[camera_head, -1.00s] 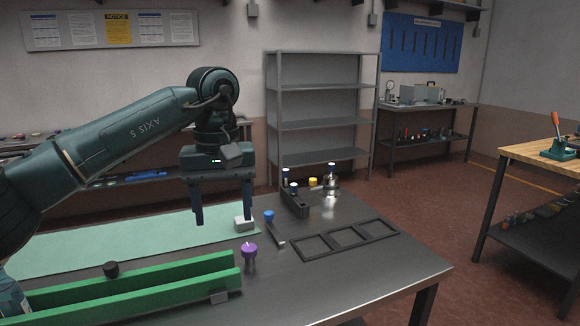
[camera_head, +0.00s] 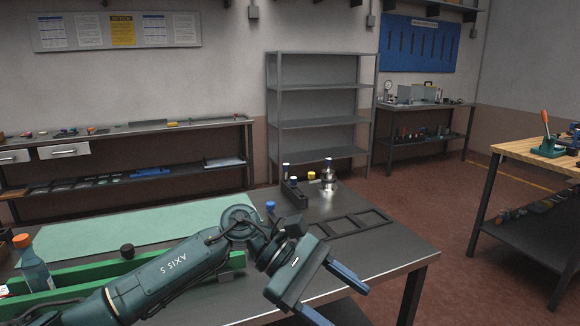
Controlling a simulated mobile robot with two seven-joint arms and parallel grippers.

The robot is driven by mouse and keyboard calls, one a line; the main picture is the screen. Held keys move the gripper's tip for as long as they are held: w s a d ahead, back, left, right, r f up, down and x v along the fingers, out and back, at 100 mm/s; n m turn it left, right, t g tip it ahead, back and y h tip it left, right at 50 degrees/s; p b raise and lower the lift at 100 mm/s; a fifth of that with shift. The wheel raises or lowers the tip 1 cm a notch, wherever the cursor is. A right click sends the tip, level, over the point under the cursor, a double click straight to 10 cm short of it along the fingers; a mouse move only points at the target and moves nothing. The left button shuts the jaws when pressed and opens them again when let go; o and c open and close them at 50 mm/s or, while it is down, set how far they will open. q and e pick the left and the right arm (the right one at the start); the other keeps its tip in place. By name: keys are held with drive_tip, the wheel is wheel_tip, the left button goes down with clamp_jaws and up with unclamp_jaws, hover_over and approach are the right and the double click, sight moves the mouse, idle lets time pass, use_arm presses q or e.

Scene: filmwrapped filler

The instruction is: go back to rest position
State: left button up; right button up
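My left arm reaches in from the lower left, low over the front of the dark table (camera_head: 385,262). Its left gripper (camera_head: 347,306) is at the table's front right, tilted, with its two blue fingers spread apart and nothing seen between them. One finger runs to the picture's bottom edge. My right gripper is not in view.
A green mat (camera_head: 150,222) and green rails (camera_head: 70,268) lie on the left; a bottle with an orange cap (camera_head: 35,268) stands there. A black frame tray (camera_head: 352,224) and a dark holder (camera_head: 292,194) are behind the arm. Grey shelves (camera_head: 320,125) stand empty behind.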

use_arm(q)
drive_tip(key=w+a+f+m+t+h, duration=0.1)
drive_tip(key=a+f+m+t, duration=0.4)
drive_tip(key=m+t, duration=0.75)
drive_tip(key=w+a+f+m+t, duration=0.1)
drive_tip(key=a+f+m+t, duration=0.4)
drive_tip(key=m+t, duration=0.75)
drive_tip(key=s+a+f+n+g+y, duration=0.4)
drive_tip(key=s+a+f+n, duration=0.2)
drive_tip(key=f, duration=0.3)
drive_tip(key=s+a+f+n+g+y+p, duration=0.1)
drive_tip(key=s+a+f+n+g+y, duration=0.3)
drive_tip(key=s+f+n, duration=0.3)
wheel_tip(320, 180, down, 3)
drive_tip(key=shift+s+a+r+n+g+y, duration=0.1)
drive_tip(key=shift+s+a+n+g+y, duration=0.4)
drive_tip(key=shift+s+a, duration=0.45)
drive_tip(key=shift+d, duration=0.1)
